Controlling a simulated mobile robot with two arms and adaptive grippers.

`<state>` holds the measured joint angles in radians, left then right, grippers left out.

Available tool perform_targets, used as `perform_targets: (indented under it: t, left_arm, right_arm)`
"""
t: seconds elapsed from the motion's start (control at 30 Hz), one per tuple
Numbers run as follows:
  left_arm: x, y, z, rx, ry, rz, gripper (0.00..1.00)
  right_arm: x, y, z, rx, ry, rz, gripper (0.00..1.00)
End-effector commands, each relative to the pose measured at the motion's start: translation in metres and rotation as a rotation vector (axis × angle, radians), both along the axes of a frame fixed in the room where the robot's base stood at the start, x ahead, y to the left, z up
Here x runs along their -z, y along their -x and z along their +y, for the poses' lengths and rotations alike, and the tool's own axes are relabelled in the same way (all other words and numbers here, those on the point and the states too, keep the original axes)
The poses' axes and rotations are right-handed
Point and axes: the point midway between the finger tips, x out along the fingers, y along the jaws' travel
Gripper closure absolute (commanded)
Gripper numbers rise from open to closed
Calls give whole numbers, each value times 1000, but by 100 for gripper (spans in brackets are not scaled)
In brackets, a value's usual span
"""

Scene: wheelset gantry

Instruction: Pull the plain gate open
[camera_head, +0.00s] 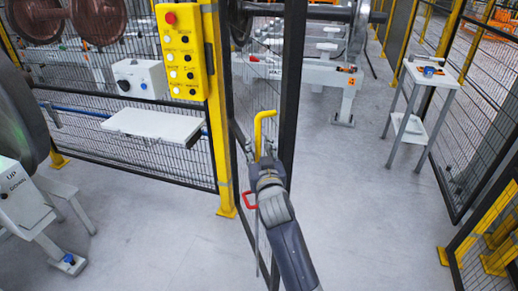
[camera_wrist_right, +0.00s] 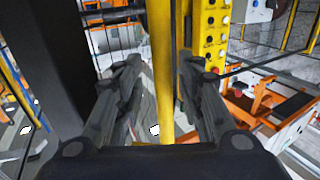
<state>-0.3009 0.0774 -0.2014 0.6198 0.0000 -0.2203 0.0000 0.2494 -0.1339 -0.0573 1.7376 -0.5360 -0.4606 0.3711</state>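The plain gate is a black-framed mesh panel (camera_head: 293,80) seen obliquely, right of a yellow post (camera_head: 214,120). It appears to stand at an angle to the fence, with open floor to its right. Its yellow bar handle (camera_head: 259,130) also shows upright in the middle of the right wrist view (camera_wrist_right: 162,70). My right gripper (camera_head: 260,150) is at the handle's lower part. Its fingers (camera_wrist_right: 160,85) stand on either side of the bar, with narrow gaps visible, so it looks open around the handle. My arm hides part of the panel's lower end. My left gripper is not in view.
A yellow button box (camera_head: 182,50) is on the post. A white shelf (camera_head: 153,124) projects at the left. A small white table (camera_head: 432,74) stands at the right by black mesh fencing (camera_head: 480,110). The grey floor between gate and fencing is clear.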

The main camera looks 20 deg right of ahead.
Motion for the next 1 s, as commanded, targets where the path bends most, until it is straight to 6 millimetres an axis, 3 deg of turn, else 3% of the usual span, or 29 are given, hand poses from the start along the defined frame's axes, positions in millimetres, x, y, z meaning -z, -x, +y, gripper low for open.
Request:
perform_targets:
  t: [0.17, 0.63, 1.0]
  left_arm:
    - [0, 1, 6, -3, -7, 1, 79]
    - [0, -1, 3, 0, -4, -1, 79]
    - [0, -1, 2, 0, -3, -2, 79]
  right_arm:
    - [-1, 5, 1, -1, -1, -2, 65]
    - [0, 70, 9, 0, -1, 0, 65]
    - [-1, 76, 10, 1, 0, -1, 65]
